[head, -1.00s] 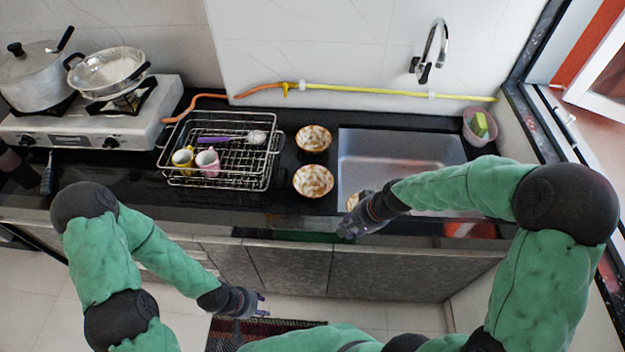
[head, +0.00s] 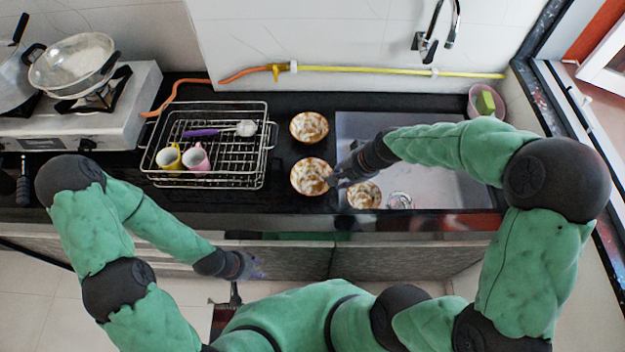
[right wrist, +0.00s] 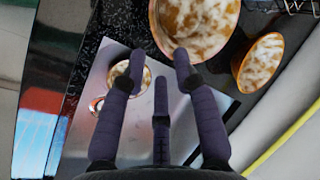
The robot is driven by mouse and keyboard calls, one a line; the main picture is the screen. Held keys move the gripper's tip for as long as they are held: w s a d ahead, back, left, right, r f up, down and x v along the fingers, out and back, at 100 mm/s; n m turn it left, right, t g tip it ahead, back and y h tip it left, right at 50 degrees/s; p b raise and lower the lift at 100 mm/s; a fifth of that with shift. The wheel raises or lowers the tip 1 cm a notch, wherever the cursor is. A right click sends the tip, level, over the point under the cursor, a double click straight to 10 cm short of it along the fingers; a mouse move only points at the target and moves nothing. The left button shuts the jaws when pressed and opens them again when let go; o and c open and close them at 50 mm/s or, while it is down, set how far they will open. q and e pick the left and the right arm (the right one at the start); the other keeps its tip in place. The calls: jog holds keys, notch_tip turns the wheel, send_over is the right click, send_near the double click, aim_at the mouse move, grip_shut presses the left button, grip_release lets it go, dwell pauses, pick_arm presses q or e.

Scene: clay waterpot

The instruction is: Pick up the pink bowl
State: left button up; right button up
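A pink bowl-like container (head: 485,102) with a green sponge in it stands at the back right corner, beyond the sink. Three white bowls with orange-brown patterns are nearer: a back bowl (head: 309,127) and a front bowl (head: 309,176) left of the sink, and one in the sink (head: 364,195). My right gripper (head: 338,178) is open and empty beside the front bowl's right rim. In the right wrist view, its spread fingers (right wrist: 158,72) point towards the front bowl (right wrist: 195,22); contact cannot be told. My left gripper (head: 252,266) looks open and empty, low before the cabinets.
A wire dish rack (head: 262,160) holds a yellow cup, a pink cup (head: 196,158) and a purple-handled utensil. The stove (head: 140,95) with pots is at the left. The sink (head: 440,170) is on the right, under the faucet (head: 428,40). A hose runs along the wall.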

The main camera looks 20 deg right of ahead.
aim_at(312, 180)
jog(key=shift+x, duration=1.2)
jog(key=b+x, duration=0.2)
jog(key=x, duration=0.2)
jog(key=shift+w+a+f, duration=0.2)
jog(key=shift+w+f, duration=0.05)
jog(key=shift+w, duration=0.05)
grip_shut()
